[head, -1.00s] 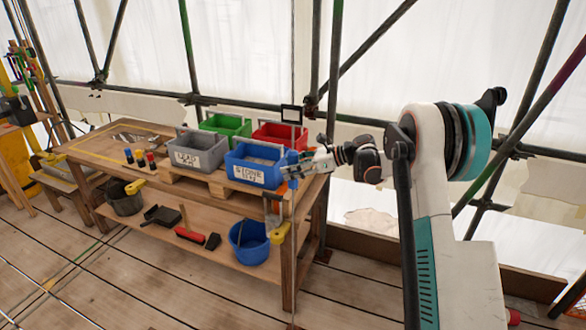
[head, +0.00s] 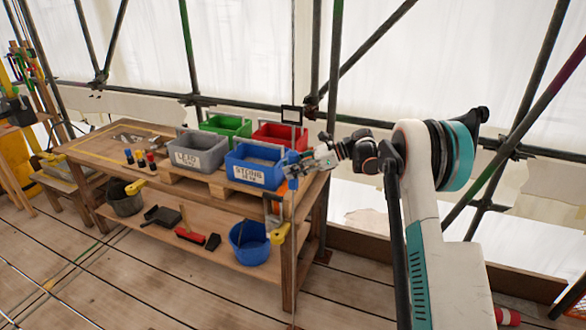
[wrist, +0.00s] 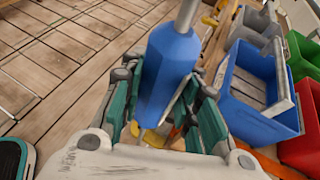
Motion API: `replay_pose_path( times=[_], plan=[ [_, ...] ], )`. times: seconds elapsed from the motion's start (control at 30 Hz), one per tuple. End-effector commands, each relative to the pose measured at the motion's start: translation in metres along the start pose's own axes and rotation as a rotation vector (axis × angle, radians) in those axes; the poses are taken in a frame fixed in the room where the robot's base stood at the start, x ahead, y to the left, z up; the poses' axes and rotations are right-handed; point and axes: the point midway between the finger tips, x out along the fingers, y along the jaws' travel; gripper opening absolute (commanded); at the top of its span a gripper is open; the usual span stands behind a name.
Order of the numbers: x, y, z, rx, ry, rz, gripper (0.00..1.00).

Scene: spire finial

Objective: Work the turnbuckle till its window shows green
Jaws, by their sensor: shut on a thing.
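The turnbuckle's blue barrel (wrist: 170,65) stands on a thin upright rod at the front right corner of the workbench. In the wrist view it runs up between the green-sided fingers of my gripper (wrist: 165,105), with the grey rod leaving its upper end. My gripper is shut on the barrel. In the head view my gripper (head: 298,168) reaches the rod from the right, beside the blue stone tray, and largely hides the barrel. I see no indicator window or green mark on the barrel.
The blue stone tray (head: 258,178), grey lead tray (head: 200,160), green tray (head: 240,121) and red tray (head: 262,132) stand close by on the bench. A blue bucket (head: 250,258) is on the shelf below. Scaffold poles stand behind; open plank floor lies in front.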

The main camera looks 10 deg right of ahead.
Motion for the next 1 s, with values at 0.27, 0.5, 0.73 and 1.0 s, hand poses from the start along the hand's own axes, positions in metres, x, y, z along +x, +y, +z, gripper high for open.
replay_pose_path(
  times=[0.27,0.5,0.73,1.0],
  plan=[
    [-0.0002,-0.0014,-0.0001,-0.084,0.0,0.205,0.06],
    [0.0001,-0.0009,0.0003,-0.134,0.0,0.323,0.06],
    [0.0003,-0.0005,0.0001,-0.163,0.0,0.394,0.06],
    [-0.0002,-0.0003,0.0,-0.177,0.0,0.427,0.06]
  ],
)
